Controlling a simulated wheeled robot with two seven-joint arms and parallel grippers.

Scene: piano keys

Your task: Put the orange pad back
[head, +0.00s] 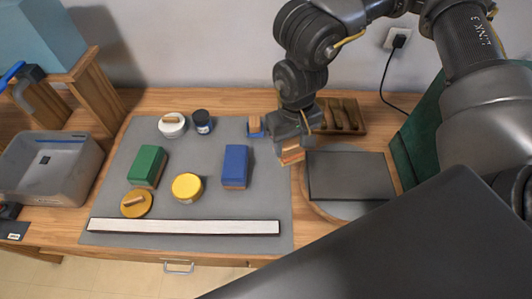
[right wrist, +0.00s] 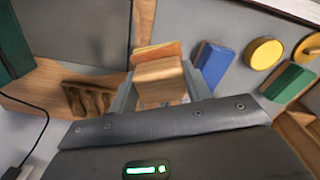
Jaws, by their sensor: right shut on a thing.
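The orange pad (head: 291,155) has a wooden block-shaped handle and an orange face. My right gripper (head: 291,146) is shut on it, just right of the blue block (head: 235,166). In the right wrist view, the wooden handle (right wrist: 160,82) sits between the fingers, with the orange edge (right wrist: 156,52) beyond it. The pad is near the right edge of the grey mat (head: 215,205); I cannot tell whether it touches the surface. A wooden rack with slots (head: 343,117) stands behind and to the right. My left gripper is not in view.
A dark panel (head: 350,176) lies right; a grey bin (head: 50,165) stands left.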

